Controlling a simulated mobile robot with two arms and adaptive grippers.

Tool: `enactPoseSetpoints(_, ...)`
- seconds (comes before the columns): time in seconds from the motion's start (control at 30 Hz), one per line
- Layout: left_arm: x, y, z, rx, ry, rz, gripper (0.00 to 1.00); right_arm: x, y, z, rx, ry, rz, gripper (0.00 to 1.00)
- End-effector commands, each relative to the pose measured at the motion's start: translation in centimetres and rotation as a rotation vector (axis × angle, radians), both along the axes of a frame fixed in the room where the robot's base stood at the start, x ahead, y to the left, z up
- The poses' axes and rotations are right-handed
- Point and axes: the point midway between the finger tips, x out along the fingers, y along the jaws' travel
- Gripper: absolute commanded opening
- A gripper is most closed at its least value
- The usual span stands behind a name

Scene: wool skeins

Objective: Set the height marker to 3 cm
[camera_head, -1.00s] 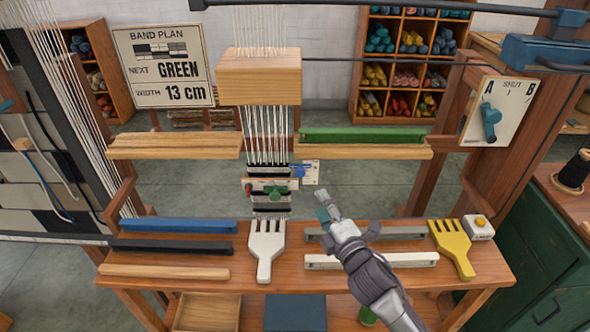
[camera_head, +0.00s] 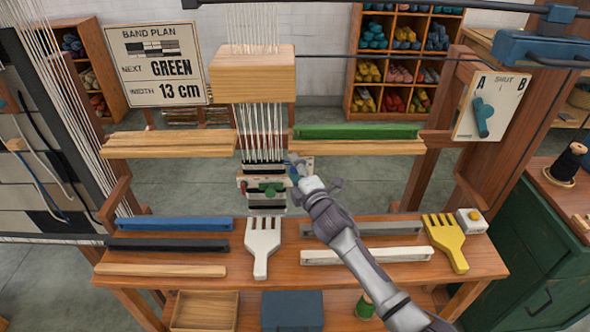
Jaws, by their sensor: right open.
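A small white scale plate (camera_head: 308,162) stands just right of the hanging warp threads, at the woven band's level. The blue height marker on it is mostly hidden behind my gripper, so its setting cannot be read. My right gripper (camera_head: 297,170) is open, with its fingertips at the marker and plate. Whether they touch the marker cannot be told. The woven band (camera_head: 266,170) hangs left of it, with a pale cross bar (camera_head: 250,185) carrying a green knob (camera_head: 269,190). My left gripper is out of view.
A green bar (camera_head: 357,132) lies on the right-hand wooden shelf above my arm. White (camera_head: 263,245) and yellow (camera_head: 446,240) combs lie on the bench among several bars. A wooden block (camera_head: 252,75) hangs above the band. A sign (camera_head: 158,65) reads GREEN, 13 cm.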

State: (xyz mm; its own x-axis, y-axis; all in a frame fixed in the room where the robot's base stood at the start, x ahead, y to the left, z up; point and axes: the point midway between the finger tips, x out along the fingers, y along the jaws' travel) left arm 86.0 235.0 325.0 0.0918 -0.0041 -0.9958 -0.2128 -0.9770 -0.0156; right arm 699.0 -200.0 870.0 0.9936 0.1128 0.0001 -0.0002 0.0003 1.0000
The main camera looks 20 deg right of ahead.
Motion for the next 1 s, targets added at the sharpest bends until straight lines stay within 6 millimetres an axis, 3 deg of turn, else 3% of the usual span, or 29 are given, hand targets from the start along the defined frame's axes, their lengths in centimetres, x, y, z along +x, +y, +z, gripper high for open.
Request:
enactPoseSetpoints(0.17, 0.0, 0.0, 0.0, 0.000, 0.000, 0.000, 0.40, 0.0, 0.0, 0.0, 0.000, 0.000, 0.000, 0.55)
enactPoseSetpoints(0.5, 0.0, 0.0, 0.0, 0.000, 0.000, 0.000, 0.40, 0.0, 0.0, 0.0, 0.000, 0.001, 0.000, 0.00)
enactPoseSetpoints(0.77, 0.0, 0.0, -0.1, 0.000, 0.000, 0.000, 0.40, 0.0, 0.0, -0.1, 0.000, 0.001, -0.001, 0.00)
enactPoseSetpoints(1.0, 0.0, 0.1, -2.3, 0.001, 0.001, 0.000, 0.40, -0.1, 0.0, -2.8, 0.001, 0.003, -0.001, 0.00)
